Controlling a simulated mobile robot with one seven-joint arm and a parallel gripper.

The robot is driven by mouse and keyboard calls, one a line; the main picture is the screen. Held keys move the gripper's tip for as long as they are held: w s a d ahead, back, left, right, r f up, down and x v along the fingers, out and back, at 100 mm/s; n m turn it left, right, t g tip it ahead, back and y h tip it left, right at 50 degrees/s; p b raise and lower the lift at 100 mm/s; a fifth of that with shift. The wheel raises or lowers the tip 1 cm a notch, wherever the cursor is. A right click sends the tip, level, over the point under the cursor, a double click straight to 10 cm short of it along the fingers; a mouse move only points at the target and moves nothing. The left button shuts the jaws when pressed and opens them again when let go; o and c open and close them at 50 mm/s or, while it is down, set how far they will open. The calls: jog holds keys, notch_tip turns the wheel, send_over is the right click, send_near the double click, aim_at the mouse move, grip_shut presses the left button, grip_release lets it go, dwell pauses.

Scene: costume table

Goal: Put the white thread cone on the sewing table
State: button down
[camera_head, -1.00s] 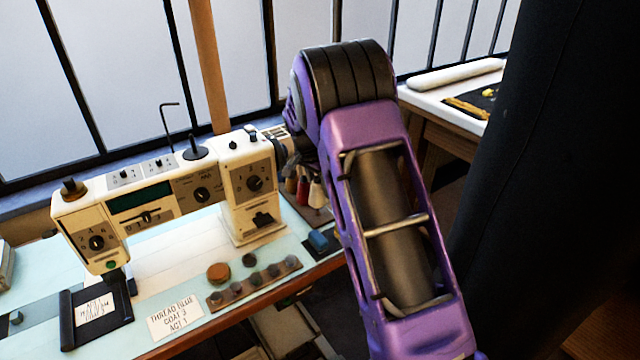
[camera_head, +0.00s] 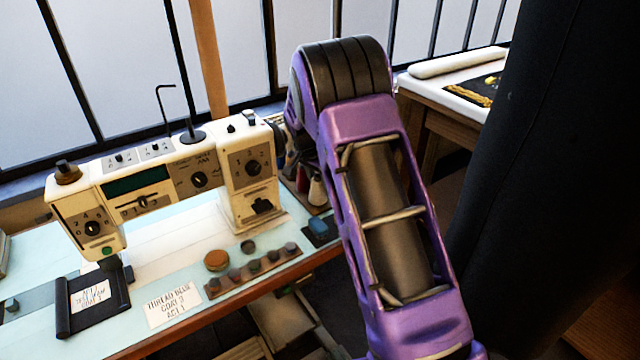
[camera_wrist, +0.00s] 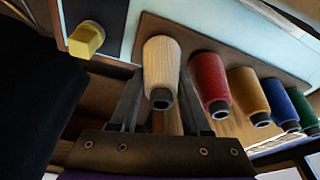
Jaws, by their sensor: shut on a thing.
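The white thread cone (camera_wrist: 161,68) is between the two fingers of my gripper (camera_wrist: 158,92) in the wrist view. My gripper is shut on it. The cone is at the end of a row, next to a red cone (camera_wrist: 208,80), against a brown board (camera_wrist: 190,35). I cannot tell whether its base still touches the board. In the head view the white cone (camera_head: 317,190) shows partly beside my purple arm, which hides most of the gripper. The sewing table (camera_head: 215,290) has a pale blue top and carries a cream sewing machine (camera_head: 160,190).
Yellow, blue and green cones continue the row beyond the red one. A yellow object (camera_wrist: 86,39) lies near the board. On the table are a label card (camera_head: 173,307), a strip of dark knobs (camera_head: 250,270) and a blue block (camera_head: 320,230). A black column stands at the right.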

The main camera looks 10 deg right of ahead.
dwell(0.3)
jog(key=shift+c, duration=1.4)
grip_release()
jog(key=p+v, duration=0.2)
jog(key=v, duration=1.5)
jog(key=shift+r, duration=0.15)
jog(key=shift+s+a+r, duration=0.1)
